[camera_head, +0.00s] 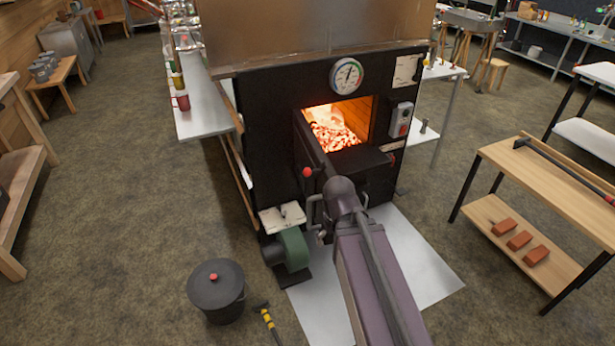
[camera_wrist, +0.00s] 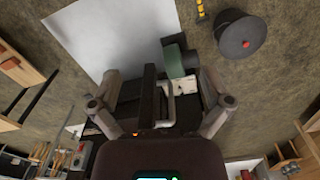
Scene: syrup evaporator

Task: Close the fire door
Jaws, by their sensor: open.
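The fire door (camera_head: 309,148) is a black panel at the left side of the firebox opening (camera_head: 338,124). It stands swung open toward me, seen nearly edge-on, and glowing embers show behind it. A red knob (camera_head: 307,172) sits near its lower edge. My gripper (camera_wrist: 160,122) is open, its two grey fingers spread wide in the wrist view. A bent pale metal bar (camera_wrist: 168,104), which looks like a handle, shows between the fingers; I cannot tell if they touch it. In the head view my arm partly hides the gripper and the lower door area.
A green blower (camera_head: 292,248) stands below the door on the left. A black lidded bucket (camera_head: 216,290) and a yellow-handled tool (camera_head: 268,322) are on the floor. A pale floor sheet (camera_head: 425,262) lies in front. A wooden table (camera_head: 545,170) with bricks below stands right.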

